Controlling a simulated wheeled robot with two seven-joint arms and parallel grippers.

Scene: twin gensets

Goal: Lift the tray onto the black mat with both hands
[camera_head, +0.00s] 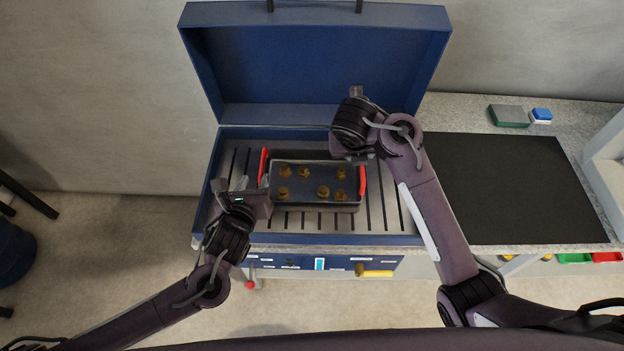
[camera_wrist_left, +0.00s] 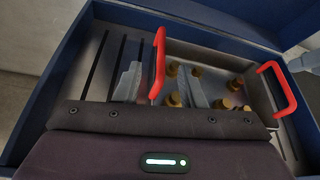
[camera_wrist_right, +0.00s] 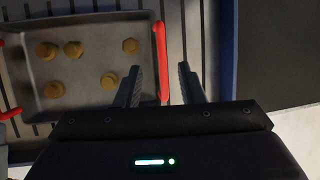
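The dark grey tray (camera_head: 318,196) holds several brass-coloured nuts and sits on the slotted floor of the open blue case. It has a red handle at the left (camera_head: 263,166) and one at the right (camera_head: 362,181). My left gripper (camera_wrist_left: 160,70) is open, its fingers on either side of the left handle in the left wrist view. My right gripper (camera_wrist_right: 160,68) is open, its fingers on either side of the right handle in the right wrist view. I cannot tell how deep either handle lies between the fingers. The black mat (camera_head: 511,188) lies flat and empty at the right.
The case's blue lid (camera_head: 315,62) stands raised at the back, and its front wall (camera_head: 320,239) is low. A green box (camera_head: 508,116) and a blue-and-white block (camera_head: 541,115) stand behind the mat. A white frame (camera_head: 607,158) rises at its right.

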